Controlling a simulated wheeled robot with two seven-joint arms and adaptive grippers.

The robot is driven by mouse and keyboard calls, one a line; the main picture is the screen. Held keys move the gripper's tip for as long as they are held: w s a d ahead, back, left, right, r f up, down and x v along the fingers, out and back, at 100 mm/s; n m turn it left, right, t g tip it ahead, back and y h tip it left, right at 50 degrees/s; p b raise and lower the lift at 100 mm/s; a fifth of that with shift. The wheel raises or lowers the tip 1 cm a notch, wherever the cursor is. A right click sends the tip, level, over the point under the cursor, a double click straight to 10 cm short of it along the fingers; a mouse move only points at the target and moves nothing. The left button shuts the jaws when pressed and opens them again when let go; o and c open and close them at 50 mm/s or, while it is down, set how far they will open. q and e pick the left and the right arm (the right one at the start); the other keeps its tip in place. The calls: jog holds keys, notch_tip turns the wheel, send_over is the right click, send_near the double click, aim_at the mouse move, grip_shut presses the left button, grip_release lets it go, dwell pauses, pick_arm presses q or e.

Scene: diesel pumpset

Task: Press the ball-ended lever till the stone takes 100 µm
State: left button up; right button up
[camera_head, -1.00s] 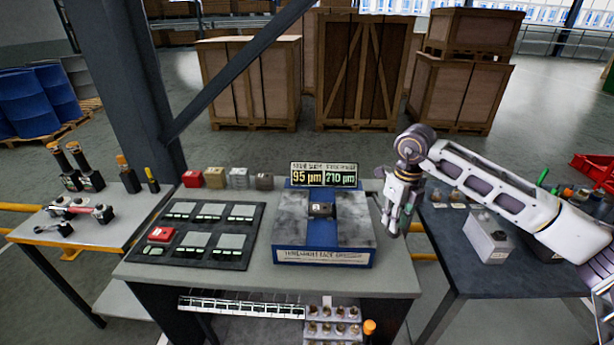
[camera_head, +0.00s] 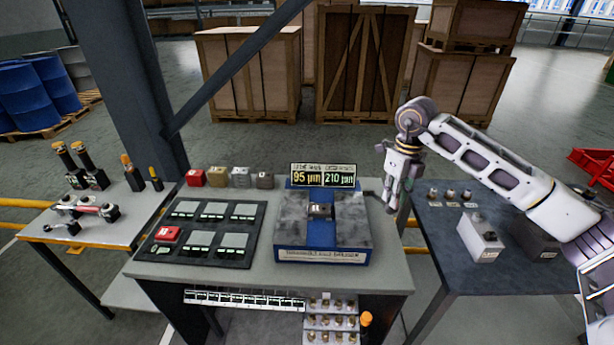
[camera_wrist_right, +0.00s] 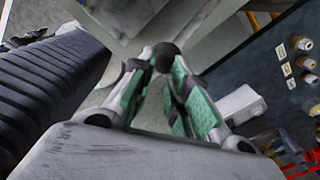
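The grinding machine (camera_head: 288,225), a blue and grey block, stands on the bench; its display (camera_head: 323,176) reads 95 µm and 210 µm. A dark block (camera_head: 320,210) sits in its middle. A thin dark lever (camera_head: 372,194) reaches from its right side towards my right gripper (camera_head: 392,207). In the right wrist view the lever's dark ball (camera_wrist_right: 166,57) shows at the tips of my right gripper (camera_wrist_right: 162,64). A gap shows between its green pads; I cannot tell whether they touch the ball. My left gripper is out of view.
A dark panel (camera_head: 257,245) with grey plates and a red block (camera_head: 167,234) lies left of the machine. Several small blocks stand behind it. A dark side table (camera_head: 440,245) with a grey box (camera_head: 482,240) stands right, beneath my right arm.

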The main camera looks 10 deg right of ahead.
jog(key=r+p, duration=0.2)
jog(key=r, duration=0.1)
jog(key=shift+w+r, duration=0.15)
jog(key=shift+w, duration=0.2)
jog(key=shift+w+d+r, duration=0.1)
jog(key=shift+r, duration=0.2)
jog(key=shift+r+p, duration=0.3)
jog(key=shift+p, duration=0.05)
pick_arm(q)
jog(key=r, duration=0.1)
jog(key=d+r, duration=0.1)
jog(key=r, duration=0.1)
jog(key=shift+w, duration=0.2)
pick_arm(e)
jog(key=shift+w, duration=0.1)
